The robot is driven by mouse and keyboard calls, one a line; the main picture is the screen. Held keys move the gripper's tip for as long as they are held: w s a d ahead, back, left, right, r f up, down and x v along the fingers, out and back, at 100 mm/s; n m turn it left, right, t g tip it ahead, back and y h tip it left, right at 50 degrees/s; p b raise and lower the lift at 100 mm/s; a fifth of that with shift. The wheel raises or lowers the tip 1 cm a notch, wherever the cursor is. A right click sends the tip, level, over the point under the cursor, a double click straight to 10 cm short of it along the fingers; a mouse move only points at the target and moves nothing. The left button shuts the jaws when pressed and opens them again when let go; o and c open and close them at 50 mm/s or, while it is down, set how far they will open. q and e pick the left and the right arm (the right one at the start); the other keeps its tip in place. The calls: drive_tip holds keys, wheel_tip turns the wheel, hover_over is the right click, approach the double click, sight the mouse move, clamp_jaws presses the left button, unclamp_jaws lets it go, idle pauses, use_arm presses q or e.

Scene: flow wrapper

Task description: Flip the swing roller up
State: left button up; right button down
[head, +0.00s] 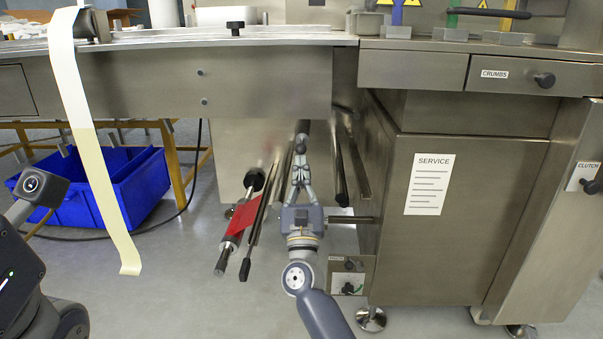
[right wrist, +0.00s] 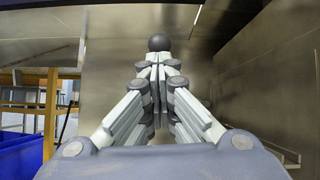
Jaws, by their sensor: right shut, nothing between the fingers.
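My right gripper (head: 301,162) reaches up under the machine's overhanging front, among several metal rollers and bars. Its fingers are shut and empty. In the right wrist view the closed fingertips (right wrist: 158,60) point at a dark round knob (right wrist: 158,42), very close to them; whether they touch, I cannot tell. The knob also shows above the fingertips in the head view (head: 300,138). A bar seems to run behind it, and I take this as the swing roller; most of it is hidden. My left gripper is not in view; only part of my left arm shows at the left edge.
A roller with red film (head: 243,215) and a thin bar (head: 254,235) slant down left of my gripper. A steel cabinet (head: 460,240) stands close on the right. A pale strip (head: 95,160) hangs at the left, before a blue crate (head: 140,205).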

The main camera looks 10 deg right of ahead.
drive_tip(key=shift+r, duration=0.25)
drive_tip(key=v, duration=1.2)
drive_tip(key=shift+f, duration=0.3)
